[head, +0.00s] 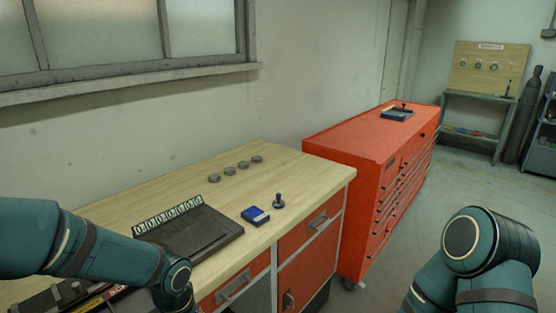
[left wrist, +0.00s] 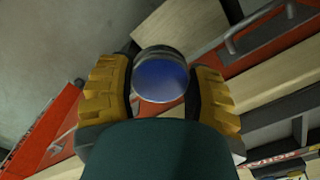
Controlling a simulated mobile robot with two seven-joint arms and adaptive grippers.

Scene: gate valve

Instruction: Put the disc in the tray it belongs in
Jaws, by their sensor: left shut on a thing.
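My left gripper (left wrist: 163,90) shows in the left wrist view with yellow-and-black fingers, shut on a round disc (left wrist: 160,78). The disc has a blue face and a grey metal rim, and sits between the fingertips. In the head view my left arm comes in from the left, and its gripper and the disc are out of sight. A dark tray (head: 212,232) lies on the wooden workbench (head: 150,203), with a strip of ring pictures along its back. My right gripper is out of view.
Several grey discs (head: 243,165) stand in a row on the bench. A blue box (head: 255,216) and a dark blue knobbed piece (head: 278,202) are near its front edge. The red drawer cabinet (head: 350,146) stands beyond the bench. Open floor lies at the right.

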